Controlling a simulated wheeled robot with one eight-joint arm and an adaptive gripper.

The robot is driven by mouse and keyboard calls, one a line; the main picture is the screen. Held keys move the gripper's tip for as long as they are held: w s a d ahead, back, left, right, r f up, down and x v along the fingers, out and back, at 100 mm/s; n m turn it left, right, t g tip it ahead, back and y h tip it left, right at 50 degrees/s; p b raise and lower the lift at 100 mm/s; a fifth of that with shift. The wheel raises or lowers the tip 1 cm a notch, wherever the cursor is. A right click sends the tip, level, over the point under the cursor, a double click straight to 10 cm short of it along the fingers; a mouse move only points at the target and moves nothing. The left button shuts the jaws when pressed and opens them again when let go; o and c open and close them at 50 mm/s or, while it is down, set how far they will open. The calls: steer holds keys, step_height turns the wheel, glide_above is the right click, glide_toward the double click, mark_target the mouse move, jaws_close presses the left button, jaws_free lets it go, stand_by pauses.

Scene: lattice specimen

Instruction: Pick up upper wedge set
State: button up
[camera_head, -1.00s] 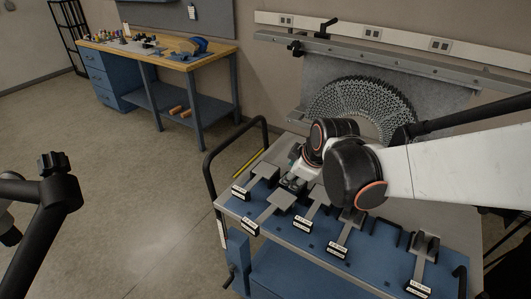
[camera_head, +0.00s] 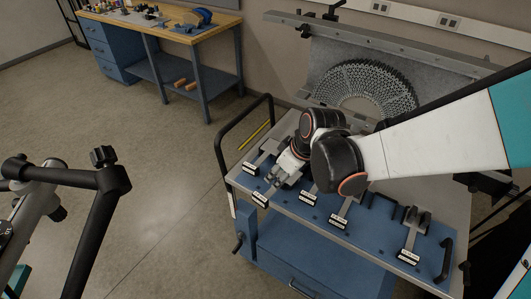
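Several labelled grey pieces lie in a row on the blue top of a cart (camera_head: 325,213). Their labels are too small to read, so I cannot tell which is the upper wedge set. My gripper (camera_head: 276,180) is at the left end of the row, pointing down and left. I cannot see whether the fingers are open, shut or touching anything.
More labelled pieces (camera_head: 308,198) (camera_head: 338,221) (camera_head: 409,256) lie to the right. The cart has a black handle rail (camera_head: 219,150) at its left. A lattice arch (camera_head: 362,88) stands behind. A wooden-topped workbench (camera_head: 160,20) is at the back left; the floor between is clear.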

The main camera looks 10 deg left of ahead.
steer(key=b, duration=0.5)
glide_above(261, 197)
steer(key=s+d, duration=0.2)
step_height(261, 197, down, 7)
steer(key=shift+w+b+x, duration=0.15)
steer(key=shift+b+x, duration=0.8)
steer(key=shift+x, duration=0.55)
steer(key=shift+w+b+x, duration=0.15)
steer(key=shift+b+x, duration=0.75)
steer(key=shift+x, duration=0.55)
steer(key=shift+r, duration=0.1)
jaws_close()
